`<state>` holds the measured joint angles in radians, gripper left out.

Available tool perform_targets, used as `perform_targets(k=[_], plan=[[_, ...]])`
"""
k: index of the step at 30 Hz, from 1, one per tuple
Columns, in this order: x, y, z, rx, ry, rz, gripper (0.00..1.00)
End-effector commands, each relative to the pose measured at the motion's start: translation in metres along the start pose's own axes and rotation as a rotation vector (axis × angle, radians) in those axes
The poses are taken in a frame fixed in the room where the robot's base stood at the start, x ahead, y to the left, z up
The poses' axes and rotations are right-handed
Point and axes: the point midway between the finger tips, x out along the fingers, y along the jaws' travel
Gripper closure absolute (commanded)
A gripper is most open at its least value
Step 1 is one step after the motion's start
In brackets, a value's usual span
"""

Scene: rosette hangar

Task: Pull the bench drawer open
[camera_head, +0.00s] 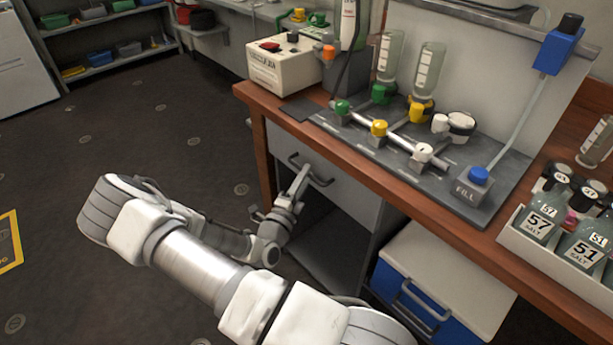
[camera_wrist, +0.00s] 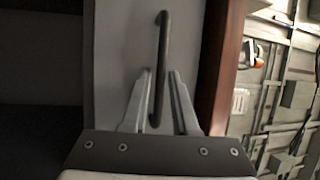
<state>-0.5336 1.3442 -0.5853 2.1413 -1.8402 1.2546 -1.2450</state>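The bench drawer (camera_head: 345,191) has a plain grey front and sits under the wooden bench top, looking shut. Its dark bar handle (camera_head: 322,182) is partly covered by my gripper (camera_head: 303,172), which reaches it from the front. In the wrist view the drawer front (camera_wrist: 115,60) fills the middle, and the handle (camera_wrist: 162,40) runs upright in the picture. My gripper (camera_wrist: 159,74) is open, with one finger on each side of the handle. Small gaps seem to show between the fingers and the bar; contact is not clear.
The bench top (camera_head: 400,192) carries a valve board (camera_head: 400,150), a white box device (camera_head: 283,66) and a tray of bottles (camera_head: 555,255). An open cabinet space lies below the drawer. A blue and white cooler (camera_head: 450,285) stands to its right. Floor (camera_head: 130,130) on the left is clear.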

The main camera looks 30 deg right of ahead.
Motion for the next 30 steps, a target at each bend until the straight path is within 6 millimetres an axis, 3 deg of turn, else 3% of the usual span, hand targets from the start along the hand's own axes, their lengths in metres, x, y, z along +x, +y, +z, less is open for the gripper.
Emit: perform_targets(k=[12,18,30], plan=[[0.0113,-0.0005,-0.0002,0.000,0.000,0.000,0.73],[0.0111,-0.0004,-0.0002,-0.001,0.000,0.000,1.00],[0.0109,-0.0002,-0.0003,-0.001,0.000,0.000,1.00]])
